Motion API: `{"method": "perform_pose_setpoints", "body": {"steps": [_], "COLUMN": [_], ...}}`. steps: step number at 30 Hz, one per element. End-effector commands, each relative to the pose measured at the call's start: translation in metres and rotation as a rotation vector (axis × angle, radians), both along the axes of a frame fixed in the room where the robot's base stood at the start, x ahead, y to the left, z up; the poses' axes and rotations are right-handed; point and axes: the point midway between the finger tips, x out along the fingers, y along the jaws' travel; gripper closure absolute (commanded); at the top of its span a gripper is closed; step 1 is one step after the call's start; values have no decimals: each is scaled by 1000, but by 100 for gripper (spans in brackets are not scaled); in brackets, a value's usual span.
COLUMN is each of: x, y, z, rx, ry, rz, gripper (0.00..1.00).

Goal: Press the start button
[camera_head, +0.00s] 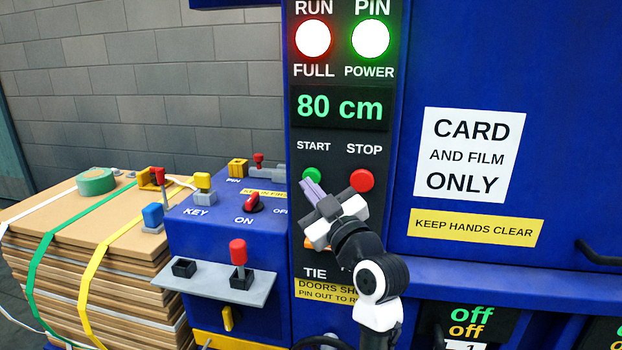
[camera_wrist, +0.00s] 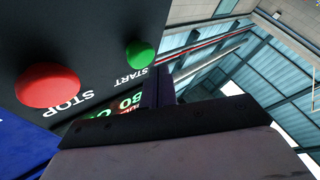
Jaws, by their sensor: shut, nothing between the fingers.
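The green start button (camera_head: 312,174) is on the black control panel (camera_head: 340,135), under the word START. It also shows in the wrist view (camera_wrist: 140,54), upper middle. The red stop button (camera_head: 361,180) is to its right and is large at the left of the wrist view (camera_wrist: 48,86). My gripper (camera_head: 308,185) is shut and empty, with its purple-grey fingers just below and in front of the green button. In the wrist view the fingertips (camera_wrist: 158,75) are close beside the green button. I cannot tell whether they touch it.
A display (camera_head: 340,107) reads 80 cm, with RUN/FULL lamp (camera_head: 313,38) ringed red and PIN POWER lamp (camera_head: 370,38) ringed green. A blue key box (camera_head: 225,240) with a red lever (camera_head: 238,255) stands left. Strapped cardboard (camera_head: 90,260) is further left.

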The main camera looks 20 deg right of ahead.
Motion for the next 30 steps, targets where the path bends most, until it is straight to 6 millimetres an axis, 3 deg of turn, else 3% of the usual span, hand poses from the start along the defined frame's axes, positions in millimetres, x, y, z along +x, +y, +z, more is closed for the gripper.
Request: {"method": "perform_pose_setpoints", "body": {"steps": [30], "x": [7], "y": [-5], "z": [0], "rx": [0], "ry": [0], "rz": [0], "gripper": [100]}}
